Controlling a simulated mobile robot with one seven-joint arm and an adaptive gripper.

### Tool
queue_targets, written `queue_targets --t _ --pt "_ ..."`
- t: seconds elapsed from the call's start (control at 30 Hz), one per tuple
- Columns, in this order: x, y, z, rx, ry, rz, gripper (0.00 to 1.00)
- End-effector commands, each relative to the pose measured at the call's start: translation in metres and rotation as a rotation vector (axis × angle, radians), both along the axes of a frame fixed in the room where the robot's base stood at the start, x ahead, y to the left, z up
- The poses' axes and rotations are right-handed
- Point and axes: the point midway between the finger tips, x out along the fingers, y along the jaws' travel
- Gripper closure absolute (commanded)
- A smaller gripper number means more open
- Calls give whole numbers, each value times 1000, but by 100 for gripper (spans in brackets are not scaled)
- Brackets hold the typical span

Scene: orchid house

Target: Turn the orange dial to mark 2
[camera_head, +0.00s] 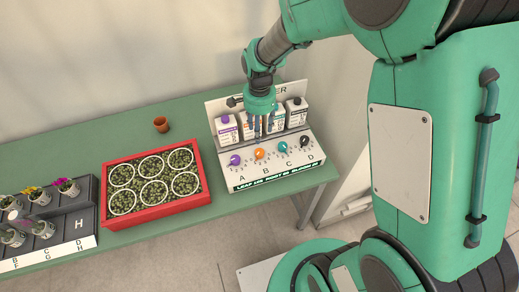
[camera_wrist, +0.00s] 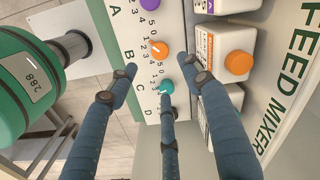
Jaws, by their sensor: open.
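The orange dial (camera_head: 259,153) sits second from left on the sloped front of the white feed mixer (camera_head: 228,178). I see no contact with a dial.
A purple dial (camera_head: 234,160) and a black dial (camera_head: 304,141) flank the row. Several white cartons, including a purple-capped one (camera_head: 226,130), stand close behind the dials.

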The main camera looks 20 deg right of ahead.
Motion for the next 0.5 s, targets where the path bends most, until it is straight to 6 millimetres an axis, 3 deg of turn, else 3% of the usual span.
queue_targets --t 0.5 --pt "-1 0 -79 0 2 0 50"
